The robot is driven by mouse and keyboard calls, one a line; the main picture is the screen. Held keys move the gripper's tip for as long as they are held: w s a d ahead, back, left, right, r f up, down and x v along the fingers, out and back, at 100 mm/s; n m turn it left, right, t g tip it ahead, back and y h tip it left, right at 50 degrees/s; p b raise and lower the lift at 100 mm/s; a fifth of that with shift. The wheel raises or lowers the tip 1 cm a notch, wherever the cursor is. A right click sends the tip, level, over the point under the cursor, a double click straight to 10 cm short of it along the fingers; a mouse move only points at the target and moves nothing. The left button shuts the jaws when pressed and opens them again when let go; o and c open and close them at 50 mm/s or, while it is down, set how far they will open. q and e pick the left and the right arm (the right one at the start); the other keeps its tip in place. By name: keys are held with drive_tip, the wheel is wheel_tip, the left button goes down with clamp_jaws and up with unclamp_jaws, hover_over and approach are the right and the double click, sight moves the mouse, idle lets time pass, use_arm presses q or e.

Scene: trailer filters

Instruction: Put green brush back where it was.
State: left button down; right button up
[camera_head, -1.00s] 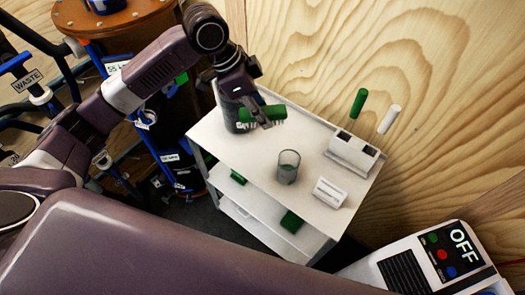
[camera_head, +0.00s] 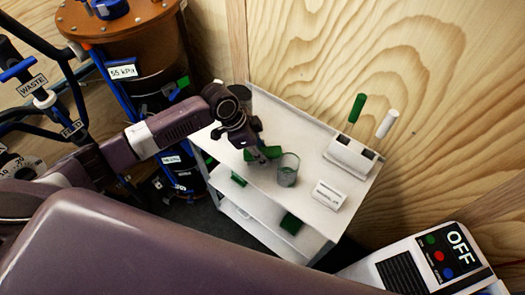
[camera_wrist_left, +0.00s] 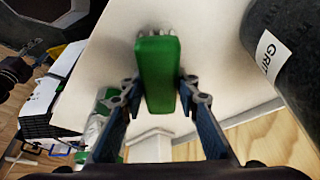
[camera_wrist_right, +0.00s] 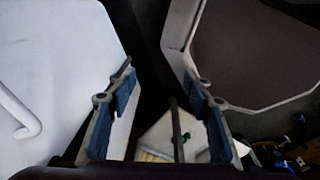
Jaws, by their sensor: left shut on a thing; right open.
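The green brush (camera_head: 271,152), a green block with pale bristles, is between the fingers of my left gripper (camera_head: 258,153), over the top of the white trolley (camera_head: 250,180). In the left wrist view the brush (camera_wrist_left: 158,72) stands out between both fingertips, its bristles at the far end. My left gripper is shut on it. I cannot tell whether the brush touches the trolley top. The clear cup (camera_head: 288,170) is just right of the brush. My right gripper (camera_wrist_right: 160,85) is open and empty in the right wrist view; the head view does not show it.
A white holder (camera_head: 349,158) with a green handle (camera_head: 357,107) and a white handle (camera_head: 387,124) stands at the trolley's right back. A small white labelled block (camera_head: 328,194) lies in front. Green items sit on lower shelves.

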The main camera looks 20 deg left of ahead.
use_arm(q)
drive_tip(key=c, duration=1.5)
unclamp_jaws()
drive_tip(key=shift+o, duration=0.2)
drive_tip(key=b+v, duration=0.1)
drive_tip(key=v, duration=1.1)
drive_tip(key=shift+d, duration=0.15)
